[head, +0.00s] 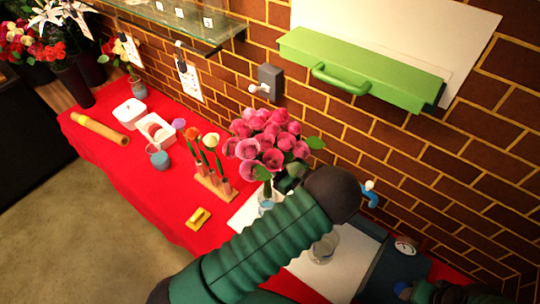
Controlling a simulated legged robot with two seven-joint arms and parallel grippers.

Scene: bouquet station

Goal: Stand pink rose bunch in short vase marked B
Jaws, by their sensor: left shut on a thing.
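The pink rose bunch (265,140) is upright in the middle of the head view. My left gripper (284,181) is shut on its stems just below the blooms, partly hidden behind my dark wrist. Below the blooms is a clear glass vase (266,206) with a bluish tint, partly covered by my arm. The stem ends seem to be at or in this vase; I cannot tell which. A second clear glass vase (323,247) stands on a white sheet, to the right of my forearm. No letter mark is readable. Dark parts at the lower right may be my right arm; its fingers cannot be made out.
The red-covered table (150,165) carries a wooden rack (214,185) with several single flowers, a yellow block (199,217), white boxes and a blue cup (159,157). A brick wall with a green-handled unit (360,72) stands behind. A round dial (405,247) is at right.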

